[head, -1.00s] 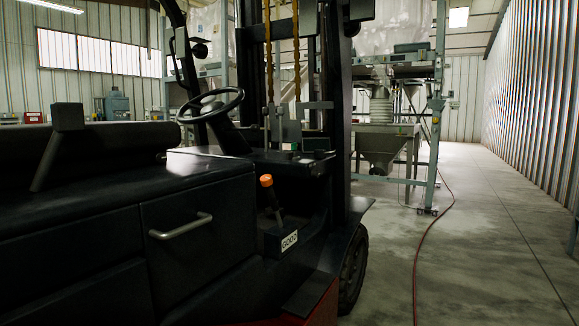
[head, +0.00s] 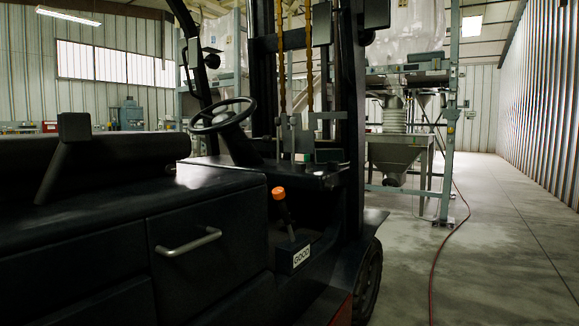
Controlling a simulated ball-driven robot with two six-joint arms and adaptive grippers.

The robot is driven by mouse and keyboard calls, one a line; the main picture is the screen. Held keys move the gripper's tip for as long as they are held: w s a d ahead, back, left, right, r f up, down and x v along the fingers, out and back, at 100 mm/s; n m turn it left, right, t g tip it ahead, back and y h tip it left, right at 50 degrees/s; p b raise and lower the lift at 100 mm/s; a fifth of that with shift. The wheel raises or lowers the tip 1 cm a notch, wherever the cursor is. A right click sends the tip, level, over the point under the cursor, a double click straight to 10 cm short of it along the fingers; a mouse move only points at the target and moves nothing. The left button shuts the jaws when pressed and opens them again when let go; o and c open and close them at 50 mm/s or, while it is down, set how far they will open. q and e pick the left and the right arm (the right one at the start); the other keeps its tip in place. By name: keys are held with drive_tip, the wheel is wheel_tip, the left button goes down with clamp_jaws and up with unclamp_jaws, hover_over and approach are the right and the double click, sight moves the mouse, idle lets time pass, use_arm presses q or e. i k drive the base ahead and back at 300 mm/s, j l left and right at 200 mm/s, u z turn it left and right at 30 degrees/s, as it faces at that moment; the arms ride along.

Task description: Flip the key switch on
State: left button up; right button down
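I cannot make out a key switch in the head view; it may be hidden or too small to tell. A dark forklift (head: 205,255) fills the left and middle of the view. It has a black steering wheel (head: 222,114), a dashboard (head: 290,174) behind the wheel, and a lever with an orange knob (head: 278,193) beside a small plate reading GOOD (head: 301,256). Neither of my grippers shows in the view.
A bulk bag frame (head: 447,140) with a metal hopper (head: 395,151) stands beyond the forklift mast. A red hose (head: 436,250) runs along the floor. The concrete floor (head: 510,250) at the right is mostly clear, up to a corrugated wall (head: 550,110).

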sight(305, 166)
drive_tip(key=i+l+u, duration=0.1)
drive_tip(key=u, duration=0.3)
drive_tip(key=i+l+u, duration=0.15)
drive_tip(key=u, duration=0.2)
drive_tip(key=l+u, duration=0.2)
drive_tip(key=u, duration=0.2)
drive_tip(key=i+l+u, duration=0.15)
drive_tip(key=l, duration=0.4)
drive_tip(key=i+l+u, duration=0.15)
drive_tip(key=l, duration=0.4)
drive_tip(key=i+l+u, duration=0.1)
drive_tip(key=l, duration=0.45)
drive_tip(key=i+l+u, duration=0.15)
drive_tip(key=l, duration=0.95)
